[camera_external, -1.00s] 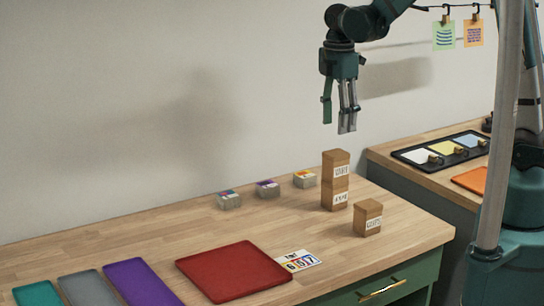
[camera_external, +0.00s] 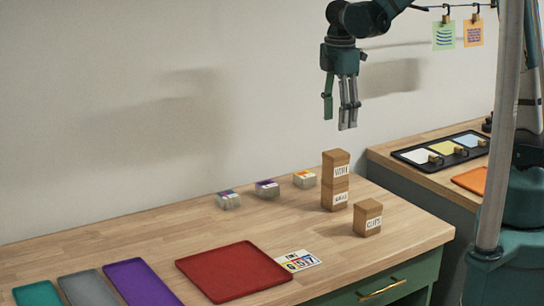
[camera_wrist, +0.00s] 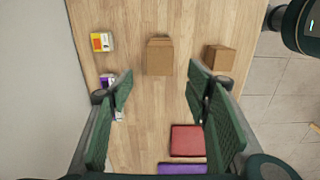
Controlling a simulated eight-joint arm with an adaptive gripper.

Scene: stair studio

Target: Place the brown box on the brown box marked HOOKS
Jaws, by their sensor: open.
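Two brown boxes stand stacked on the wooden table, an upper box (camera_external: 336,164) and a lower box (camera_external: 335,193), both with white labels. Their lettering is too small to read surely, so I cannot tell which is marked HOOKS. A single brown box (camera_external: 367,218), its label seeming to read CLIPS, stands apart to their front right. My gripper (camera_external: 338,114) is open and empty, pointing down well above the stack. In the wrist view the stack's top box (camera_wrist: 160,60) lies ahead between the fingers, and the single box (camera_wrist: 220,59) is to its right.
Several small pale blocks with coloured tops (camera_external: 267,188) sit left of the stack. A red tray (camera_external: 233,272), purple mat (camera_external: 143,282) and printed card (camera_external: 298,260) lie at front left. A side counter (camera_external: 400,170) holds a black tray. The wall is behind the table.

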